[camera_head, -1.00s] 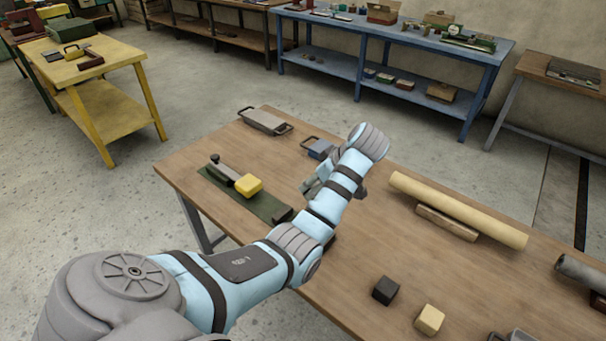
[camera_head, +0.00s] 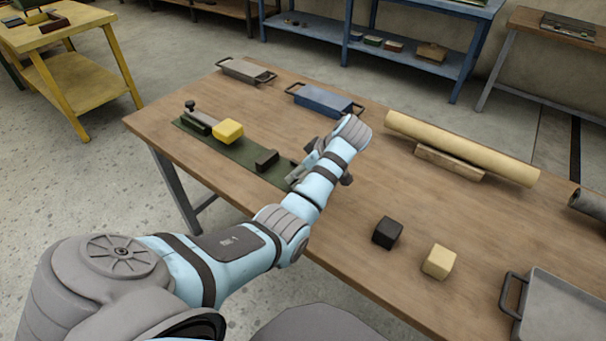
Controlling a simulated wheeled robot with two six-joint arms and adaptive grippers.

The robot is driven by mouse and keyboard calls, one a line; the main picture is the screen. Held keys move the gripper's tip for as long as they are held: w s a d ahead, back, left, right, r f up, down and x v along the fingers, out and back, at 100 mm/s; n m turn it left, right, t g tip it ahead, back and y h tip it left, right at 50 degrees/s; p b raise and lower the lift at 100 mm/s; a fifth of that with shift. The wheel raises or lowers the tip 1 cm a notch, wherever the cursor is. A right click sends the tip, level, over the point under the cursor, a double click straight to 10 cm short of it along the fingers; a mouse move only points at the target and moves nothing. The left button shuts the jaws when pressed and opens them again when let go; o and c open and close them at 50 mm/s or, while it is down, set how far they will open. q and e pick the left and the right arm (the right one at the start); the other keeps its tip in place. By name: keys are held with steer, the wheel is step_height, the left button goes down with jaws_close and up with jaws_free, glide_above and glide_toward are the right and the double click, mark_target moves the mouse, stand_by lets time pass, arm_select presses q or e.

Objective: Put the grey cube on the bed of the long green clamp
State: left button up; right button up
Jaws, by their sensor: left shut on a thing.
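The long green clamp (camera_head: 246,153) lies on the wooden table, left of the middle. A yellow cube (camera_head: 228,131) sits on its bed near the screw end, and a dark jaw block (camera_head: 266,160) stands toward the near end. My left gripper (camera_head: 303,172) is just beyond the clamp's near right end, low over the table. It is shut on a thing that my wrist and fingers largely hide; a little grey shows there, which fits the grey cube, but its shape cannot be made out. My right gripper is not in view.
A black cube (camera_head: 387,232) and a cream cube (camera_head: 438,261) stand at front right. A grey tray (camera_head: 246,71) and a blue tray (camera_head: 325,101) lie along the back. A tan roll (camera_head: 460,148) rests on a wooden support. A large grey tray (camera_head: 567,312) is at the right.

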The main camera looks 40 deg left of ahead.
arm_select(q)
steer(key=o, duration=1.3)
steer(key=p+v, duration=0.2)
steer(key=v, duration=0.6)
steer(key=shift+w+a+p, duration=0.1)
steer(key=shift+a+p, duration=0.05)
steer(key=shift+p, duration=0.15)
steer(key=p+v, duration=0.3)
steer(key=v, duration=0.1)
steer(key=shift+r+p, duration=0.1)
steer(key=shift+p, duration=0.3)
